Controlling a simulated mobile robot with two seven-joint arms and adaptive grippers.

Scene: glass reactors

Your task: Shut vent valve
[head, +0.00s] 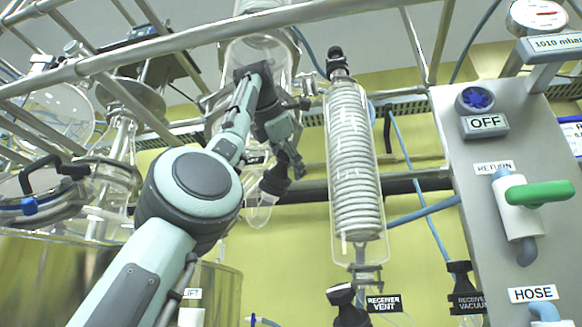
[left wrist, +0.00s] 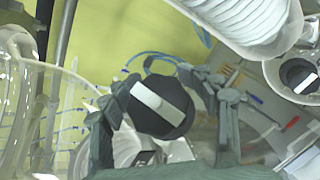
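In the head view my left gripper (head: 287,168) points down in front of the glassware left of the coiled condenser. A black knob (head: 275,181) is at its fingertips; a label behind it is mostly covered by my arm. In the left wrist view a round black knob with a white bar (left wrist: 160,105) sits between the spread fingers of my left gripper (left wrist: 165,88). The white bar lies diagonally. Whether the fingers touch the knob is unclear. Another black valve knob (head: 345,302) stands beside the "RECEIVER VENT" label (head: 384,303). My right gripper is not in view.
The coiled glass condenser (head: 355,165) stands close right of my left gripper. A metal rail (head: 200,38) crosses above. At right is a grey panel (head: 465,175) with a green-handled valve (head: 540,193). Another black knob (left wrist: 299,75) shows at the wrist view's right edge.

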